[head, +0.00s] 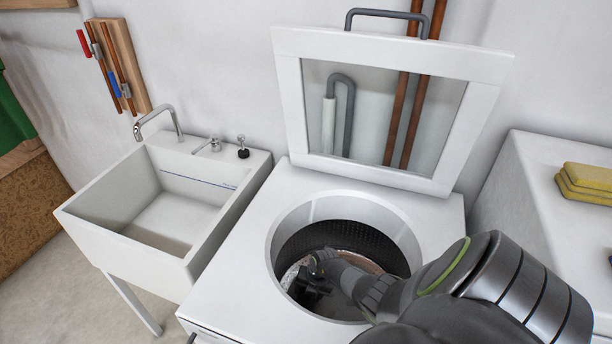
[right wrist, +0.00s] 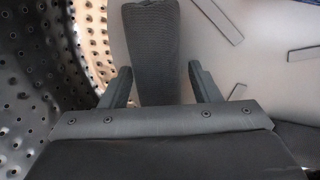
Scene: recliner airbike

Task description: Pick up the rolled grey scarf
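The rolled grey scarf (right wrist: 152,50) shows in the right wrist view as a dark grey ribbed roll. It lies inside the washer drum, at the top middle of that view, and its lower end reaches between my fingers. My right gripper (right wrist: 158,82) is open, with one finger on each side of the roll and a gap visible on both sides. In the head view my right gripper (head: 312,284) is down inside the drum, and the scarf cannot be made out there. My left gripper is not in view.
The top-loading washer (head: 232,270) has its glazed lid (head: 385,120) raised. The perforated drum wall (right wrist: 60,60) is close on the left of my right gripper. A white sink (head: 165,205) stands to the left. Yellow sponges (head: 585,183) lie on a white surface at right.

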